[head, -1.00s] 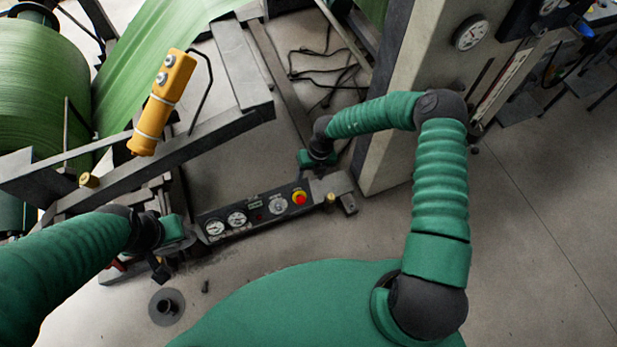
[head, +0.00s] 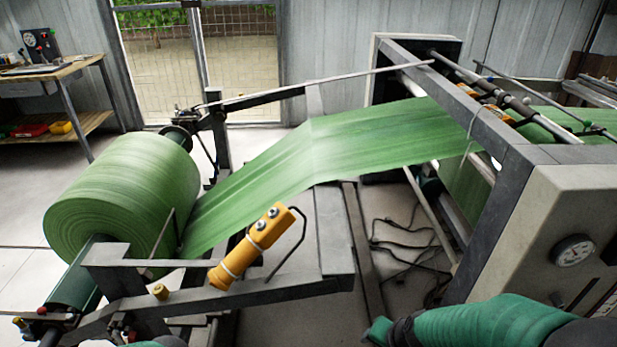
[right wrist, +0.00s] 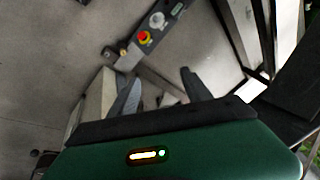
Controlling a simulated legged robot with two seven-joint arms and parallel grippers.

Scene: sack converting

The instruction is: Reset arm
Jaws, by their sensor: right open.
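In the head view, my right arm in its green sleeve enters at the bottom right, and its wrist end (head: 378,332) shows at the bottom edge. In the right wrist view, my right gripper (right wrist: 160,88) has its two dark fingers spread apart with nothing between them. Beyond the fingers are grey floor and a dark control panel (right wrist: 164,28) with a red and yellow button (right wrist: 144,38). Only a sliver of my left arm shows at the bottom edge of the head view; its gripper is out of frame.
A large green roll (head: 122,190) feeds a green web (head: 320,145) into the machine frame (head: 490,130). A yellow pendant control (head: 250,247) hangs on a grey beam. A pale cabinet (head: 560,220) with a gauge stands near my right arm. Black cables (head: 410,245) lie on the floor.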

